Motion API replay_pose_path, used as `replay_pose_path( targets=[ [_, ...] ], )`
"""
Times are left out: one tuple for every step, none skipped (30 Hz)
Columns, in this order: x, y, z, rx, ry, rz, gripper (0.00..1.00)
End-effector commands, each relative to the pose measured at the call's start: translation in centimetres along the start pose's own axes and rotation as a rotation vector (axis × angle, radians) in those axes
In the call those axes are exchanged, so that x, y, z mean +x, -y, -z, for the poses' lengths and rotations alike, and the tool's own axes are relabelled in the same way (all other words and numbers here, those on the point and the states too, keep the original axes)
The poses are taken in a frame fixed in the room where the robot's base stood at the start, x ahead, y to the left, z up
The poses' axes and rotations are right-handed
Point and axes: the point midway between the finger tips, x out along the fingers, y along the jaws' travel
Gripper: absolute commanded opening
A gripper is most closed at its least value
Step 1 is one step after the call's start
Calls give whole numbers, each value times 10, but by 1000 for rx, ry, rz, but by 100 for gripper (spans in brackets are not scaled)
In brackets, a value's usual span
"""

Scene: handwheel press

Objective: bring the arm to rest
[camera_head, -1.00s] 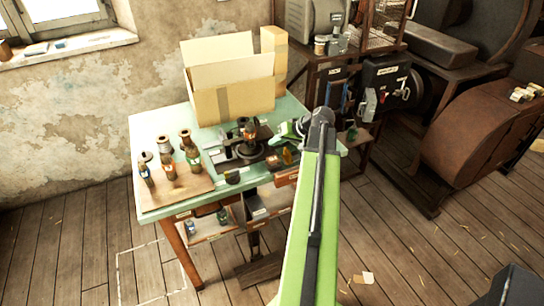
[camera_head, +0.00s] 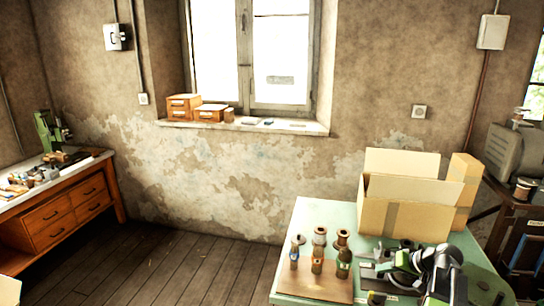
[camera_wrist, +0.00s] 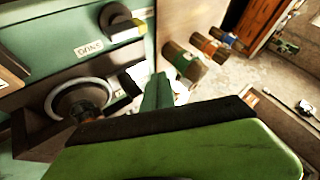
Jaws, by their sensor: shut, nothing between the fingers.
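In the head view the press (camera_head: 370,272) is partly hidden behind my arm. Whether the gripper touches anything cannot be told.
Several spools (camera_head: 319,240) stand on a wooden board (camera_head: 312,286); some also show in the wrist view (camera_wrist: 184,62). An open cardboard box (camera_head: 392,218) stands at the table's back. A workbench (camera_head: 60,210) stands far left. The floor (camera_head: 190,268) between is clear.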

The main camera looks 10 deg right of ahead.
Motion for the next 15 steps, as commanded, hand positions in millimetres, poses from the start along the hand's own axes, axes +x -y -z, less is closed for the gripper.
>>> replay_pose_path(
  targets=[
    [29,41,-6,-60,50,24,0],
    [44,63,-12,-93,79,35,0],
    [63,92,-21,-138,123,44,0],
    [77,113,-30,-171,157,50,0],
    [90,134,-41,-203,193,53,0],
    [105,161,-56,-243,242,53,0],
    [116,180,-69,-273,279,49,0],
    [125,198,-82,-301,317,43,0],
    [135,219,-101,-335,366,30,0],
    [141,233,-114,-357,399,18,0],
    [145,245,-127,-379,431,2,0],
    [150,259,-143,-403,472,-22,0],
    [152,268,-155,-419,499,-43,0],
    [154,275,-167,-433,525,-67,0],
    [154,282,-181,-447,558,-103,0]
  ],
)
